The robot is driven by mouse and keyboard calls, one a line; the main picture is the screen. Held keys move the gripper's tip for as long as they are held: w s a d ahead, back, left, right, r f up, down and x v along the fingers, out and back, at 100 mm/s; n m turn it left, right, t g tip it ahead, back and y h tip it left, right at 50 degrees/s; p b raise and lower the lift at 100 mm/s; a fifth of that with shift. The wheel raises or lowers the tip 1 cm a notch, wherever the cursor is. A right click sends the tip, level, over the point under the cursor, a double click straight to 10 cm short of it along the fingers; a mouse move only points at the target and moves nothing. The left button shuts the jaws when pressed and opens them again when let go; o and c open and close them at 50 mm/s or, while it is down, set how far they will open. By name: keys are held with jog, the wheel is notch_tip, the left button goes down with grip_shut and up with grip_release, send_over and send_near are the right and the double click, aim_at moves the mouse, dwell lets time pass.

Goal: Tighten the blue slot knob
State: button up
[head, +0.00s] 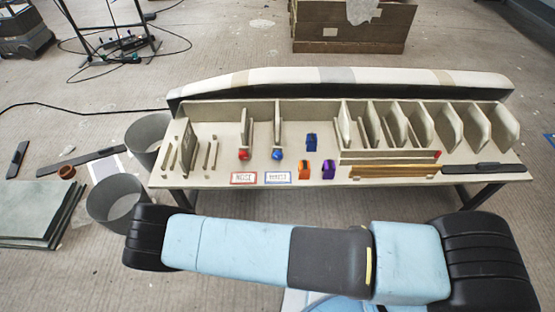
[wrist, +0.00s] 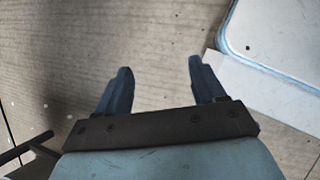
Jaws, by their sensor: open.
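The blue slot knob (head: 277,154) is a small round blue knob low on the front of an upright beige panel (head: 277,124) on the work table, in the head view. A matching red knob (head: 243,154) sits on the panel to its left. My gripper (wrist: 160,83) shows in the wrist view with its two dark blue fingers apart and nothing between them. It points at bare floor, well away from the knob. In the head view my arm lies across the front of the table and the gripper itself does not show there.
A wooden crate (head: 352,30) is behind.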

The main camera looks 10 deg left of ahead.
jog(key=w+a+m+t+y, duration=0.2)
jog(key=w+a+m+y, duration=0.15)
jog(key=a+m, duration=0.3)
jog(key=m+t+y, duration=0.5)
jog(key=m+t, duration=0.6)
jog(key=m, duration=0.1)
send_near(277, 158)
jog(key=x, duration=0.9)
jog(key=shift+w+d+r, duration=0.1)
jog(key=shift+w, duration=0.1)
jog(key=shift+c, duration=0.3)
jog(key=c, duration=1)
